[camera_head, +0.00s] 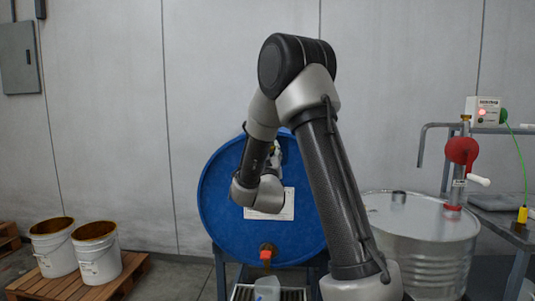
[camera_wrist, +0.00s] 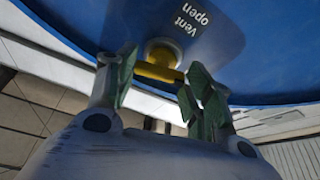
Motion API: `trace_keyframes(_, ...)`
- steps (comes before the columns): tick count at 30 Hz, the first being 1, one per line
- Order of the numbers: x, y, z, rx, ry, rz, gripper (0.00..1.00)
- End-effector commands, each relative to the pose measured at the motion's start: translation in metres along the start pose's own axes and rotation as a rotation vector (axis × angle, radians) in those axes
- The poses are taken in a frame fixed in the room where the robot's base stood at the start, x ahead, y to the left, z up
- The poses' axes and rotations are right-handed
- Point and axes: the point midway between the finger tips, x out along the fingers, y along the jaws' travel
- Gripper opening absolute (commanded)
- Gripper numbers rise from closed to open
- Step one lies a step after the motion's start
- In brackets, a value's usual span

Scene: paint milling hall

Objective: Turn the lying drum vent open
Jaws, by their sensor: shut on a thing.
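A blue drum (camera_head: 222,205) lies on its side on a stand, its round end facing me. In the wrist view, its blue face (camera_wrist: 110,20) fills the top. The vent (camera_wrist: 162,48) is a pale round fitting with a yellow handle (camera_wrist: 155,72) across it. Beside it on the drum is a label (camera_wrist: 190,18) reading "Vent open". My gripper (camera_wrist: 160,67) is shut on the yellow handle, with its green-padded fingers on either side. In the head view, my arm covers much of the drum's upper face, and the vent is largely hidden.
A red tap (camera_head: 266,254) sits low on the drum, above a clear container (camera_head: 267,288). A metal drum (camera_head: 428,250) with a red hand pump (camera_head: 462,152) stands right. Two white buckets (camera_head: 97,258) stand on a pallet (camera_head: 128,270) at left.

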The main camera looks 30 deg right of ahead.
Motion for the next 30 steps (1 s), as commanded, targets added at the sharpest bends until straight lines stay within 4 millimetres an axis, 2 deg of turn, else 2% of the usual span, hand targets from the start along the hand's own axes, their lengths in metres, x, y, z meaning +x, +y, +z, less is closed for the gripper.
trace_keyframes(30, 0.0011, 0.0068, -0.0031, -0.885, 0.0, -0.366, 0.28)
